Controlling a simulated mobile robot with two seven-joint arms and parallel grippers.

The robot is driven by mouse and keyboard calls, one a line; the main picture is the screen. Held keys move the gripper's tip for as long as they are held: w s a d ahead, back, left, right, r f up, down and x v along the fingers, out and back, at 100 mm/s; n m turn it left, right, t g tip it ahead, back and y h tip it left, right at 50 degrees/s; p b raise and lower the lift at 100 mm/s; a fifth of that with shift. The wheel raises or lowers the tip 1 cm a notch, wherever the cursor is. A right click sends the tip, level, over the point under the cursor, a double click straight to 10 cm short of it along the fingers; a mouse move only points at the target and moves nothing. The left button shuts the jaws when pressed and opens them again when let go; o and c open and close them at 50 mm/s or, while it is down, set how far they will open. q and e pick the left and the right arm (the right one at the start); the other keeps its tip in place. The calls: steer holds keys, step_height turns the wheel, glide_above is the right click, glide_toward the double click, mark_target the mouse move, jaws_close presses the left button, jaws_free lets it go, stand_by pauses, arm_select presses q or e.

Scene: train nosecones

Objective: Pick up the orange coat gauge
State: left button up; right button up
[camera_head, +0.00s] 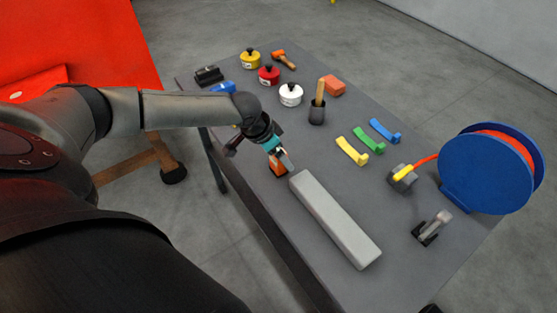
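The orange coat gauge (277,171), a small orange and black block, is at the table's near left edge, left of a long light grey bar. My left gripper (282,157) is right at it, with its fingers pointing down over the gauge's top. The gripper and its teal band hide part of the gauge. I cannot tell whether the fingers are apart or closed on it, or whether they touch it. My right gripper is not in view.
The long grey bar (335,218) lies close beside the gauge. Yellow (351,151), green (369,141) and blue (385,131) strips lie further right, near a blue reel (487,172). Pots and a brush cup (317,113) stand behind. The table's middle is clear.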

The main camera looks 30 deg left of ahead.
arm_select(q)
steer(key=shift+a+b+x, duration=0.2)
steer(key=shift+x, duration=1.1)
steer(key=shift+a+b+x, duration=0.2)
steer(key=shift+x, duration=1.1)
jaws_close()
